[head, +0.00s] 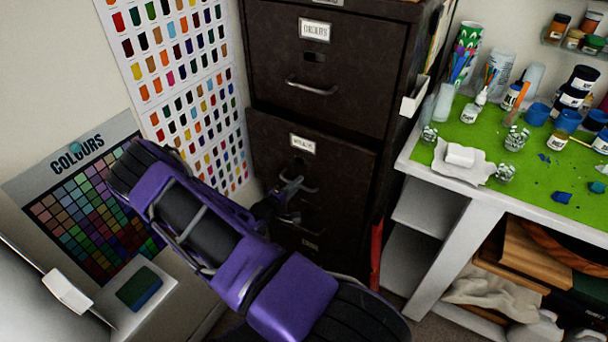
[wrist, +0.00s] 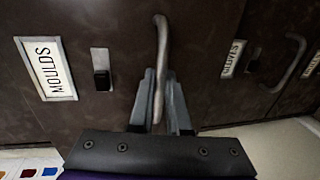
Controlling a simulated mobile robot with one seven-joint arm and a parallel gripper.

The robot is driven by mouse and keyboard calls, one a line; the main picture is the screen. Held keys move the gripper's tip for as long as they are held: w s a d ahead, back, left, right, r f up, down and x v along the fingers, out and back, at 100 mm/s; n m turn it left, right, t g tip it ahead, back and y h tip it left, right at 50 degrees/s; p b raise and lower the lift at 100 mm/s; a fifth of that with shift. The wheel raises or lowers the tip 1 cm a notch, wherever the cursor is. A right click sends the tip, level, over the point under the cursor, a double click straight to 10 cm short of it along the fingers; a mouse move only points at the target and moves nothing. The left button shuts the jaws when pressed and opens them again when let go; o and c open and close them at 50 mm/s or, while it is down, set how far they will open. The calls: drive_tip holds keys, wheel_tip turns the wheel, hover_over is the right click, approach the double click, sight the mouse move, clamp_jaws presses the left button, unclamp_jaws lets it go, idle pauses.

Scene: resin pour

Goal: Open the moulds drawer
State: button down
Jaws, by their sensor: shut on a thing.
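The moulds drawer (head: 345,172) is a dark brown front in the metal filing cabinet, with a white label above its handle. In the wrist view the label (wrist: 46,68) reads MOULDS, and a small dark latch (wrist: 101,69) sits between label and handle. My gripper (wrist: 161,78) is shut on the metal bar handle (wrist: 161,40), one finger on each side of it. In the head view my gripper (head: 289,192) is at the drawer's front, partly hidden by my purple arm. I see no clear opening at the drawer, but my arm hides part of it.
Above is another drawer (head: 330,70) with its own handle; below is one labelled GLOVES (wrist: 232,58). To the right stands a white workbench (head: 430,180) with a green top, paint jars and cups. Colour charts (head: 185,75) hang on the left wall.

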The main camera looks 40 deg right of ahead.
drive_tip(key=f+v, duration=0.2)
drive_tip(key=v, duration=0.8)
drive_tip(key=a+f+v, duration=0.1)
drive_tip(key=f+v, duration=0.1)
drive_tip(key=v, duration=0.9)
drive_tip(key=shift+s+f+b, duration=0.25)
drive_tip(key=shift+b, duration=0.15)
drive_tip(key=c, duration=0.9)
unclamp_jaws()
drive_tip(key=v, duration=1.7)
drive_tip(key=shift+s+a+b, duration=0.2)
drive_tip(key=shift+b, duration=0.15)
